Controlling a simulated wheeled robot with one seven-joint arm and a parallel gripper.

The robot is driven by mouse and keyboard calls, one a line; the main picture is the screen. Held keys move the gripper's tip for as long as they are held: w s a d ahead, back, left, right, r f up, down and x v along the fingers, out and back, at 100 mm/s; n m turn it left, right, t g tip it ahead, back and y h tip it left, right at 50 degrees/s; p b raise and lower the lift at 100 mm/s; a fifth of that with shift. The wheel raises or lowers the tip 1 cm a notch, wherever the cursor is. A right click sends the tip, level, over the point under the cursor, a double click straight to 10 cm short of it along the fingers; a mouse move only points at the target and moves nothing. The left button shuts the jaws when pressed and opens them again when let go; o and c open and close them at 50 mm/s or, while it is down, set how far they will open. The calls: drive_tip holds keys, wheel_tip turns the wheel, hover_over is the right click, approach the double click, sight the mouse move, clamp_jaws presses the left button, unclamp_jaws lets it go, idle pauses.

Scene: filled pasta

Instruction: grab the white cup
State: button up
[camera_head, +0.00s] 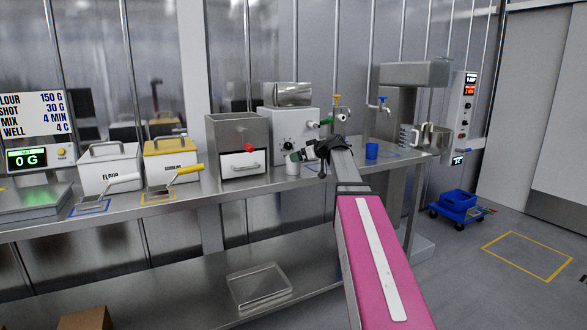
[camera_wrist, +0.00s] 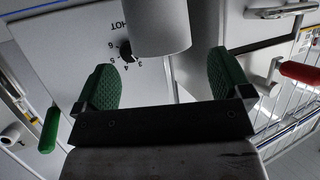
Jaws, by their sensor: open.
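The white cup (camera_head: 292,167) stands on the steel counter in the head view, in front of the white machine with the dial. My gripper (camera_head: 304,155) is beside it on its right, with the dark wrist partly covering that area. In the wrist view the cup (camera_wrist: 158,25) is a pale cylinder at the top, cut off by the frame edge. My gripper (camera_wrist: 168,72) shows two green-padded fingers spread apart, with nothing between the pads. The cup lies just beyond the fingertips, roughly centred on the gap. Whether a finger touches it I cannot tell.
The white machine (camera_head: 283,125) stands behind the cup. A steel box with a red-handled drawer (camera_head: 238,160) is to the left. A blue cup (camera_head: 371,151) stands to the right, with steel jugs (camera_head: 428,139) farther along. The steel counter (camera_head: 215,190) is clear along its front edge.

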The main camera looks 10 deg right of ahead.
sight(293, 165)
drive_tip(key=shift+x, duration=2.65)
drive_tip(key=shift+s+f, duration=0.1)
drive_tip(key=shift+f, duration=0.05)
drive_tip(key=c, duration=1)
